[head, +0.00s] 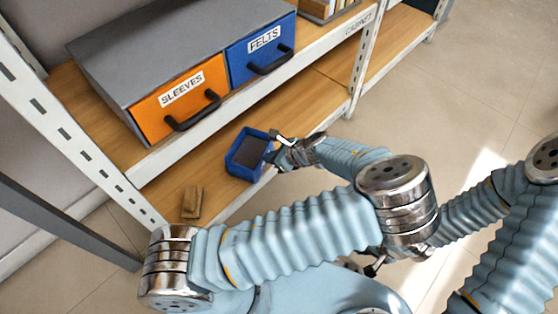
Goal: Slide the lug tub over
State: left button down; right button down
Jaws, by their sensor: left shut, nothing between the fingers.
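The lug tub (240,173) is a small blue open bin with a dark inside. It sits on the lower wooden shelf, under the drawer cabinet. My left gripper (278,147) is shut and empty at the tub's right side. Its fingertips are at or very near the right wall; I cannot tell whether they touch. My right gripper (374,267) shows only in part, low in the view behind my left arm, and its fingers are unclear.
A wooden block (192,202) stands on the lower shelf (222,203), left of the tub and near the front edge. Above are an orange SLEEVES drawer (180,98) and a blue FELTS drawer (262,52) with protruding handles. A white post (361,60) stands right of the tub.

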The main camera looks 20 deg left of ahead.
aim_at(250, 155)
pick_arm(q)
jog(key=shift+a, duration=0.1)
jog(key=a, duration=0.1)
jog(key=a+p, duration=0.1)
jog(key=shift+w+a, duration=0.25)
jog(key=shift+a, duration=0.15)
